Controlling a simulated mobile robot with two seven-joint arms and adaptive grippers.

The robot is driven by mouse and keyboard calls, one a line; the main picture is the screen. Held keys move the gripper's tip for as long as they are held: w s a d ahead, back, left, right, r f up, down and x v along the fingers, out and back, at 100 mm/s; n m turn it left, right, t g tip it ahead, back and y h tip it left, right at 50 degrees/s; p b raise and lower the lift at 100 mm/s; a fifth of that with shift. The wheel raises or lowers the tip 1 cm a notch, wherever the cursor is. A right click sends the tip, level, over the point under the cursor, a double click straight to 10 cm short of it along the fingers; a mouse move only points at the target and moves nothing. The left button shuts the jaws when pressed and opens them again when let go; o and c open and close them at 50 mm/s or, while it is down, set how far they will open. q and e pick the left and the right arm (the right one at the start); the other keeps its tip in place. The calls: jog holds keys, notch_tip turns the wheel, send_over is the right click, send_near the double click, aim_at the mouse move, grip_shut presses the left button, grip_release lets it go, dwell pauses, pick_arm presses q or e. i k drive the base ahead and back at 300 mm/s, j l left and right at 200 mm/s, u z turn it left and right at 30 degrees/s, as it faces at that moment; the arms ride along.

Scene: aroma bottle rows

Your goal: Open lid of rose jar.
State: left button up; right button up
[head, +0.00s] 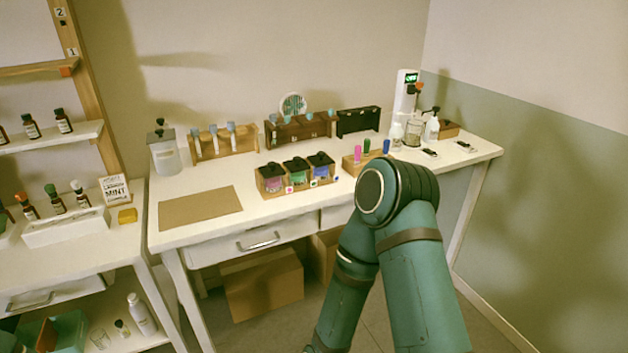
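Three small jars with dark lids stand in a wooden holder (274,192) near the table's front edge in the head view. The left jar (271,184) has pink contents, the middle jar (296,176) green and the right jar (321,170) blue-violet. The pink one looks like the rose jar, but I cannot read its label. The dark lids appear to be down on all three. My green arm reaches in from the bottom, right of the holder, with its elbow raised in front of the table. Neither of my grippers shows.
A brown mat (200,208) lies left of the jars on the white table (390,172). A small wooden block (352,163) holds coloured sticks to their right. Racks of tubes (224,142) and a grey canister (163,153) stand behind. A shelf of bottles is at far left.

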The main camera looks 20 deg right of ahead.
aim_at(273, 169)
jog(key=i+l, duration=0.1)
jog(key=l, duration=1.6)
jog(key=i, duration=0.05)
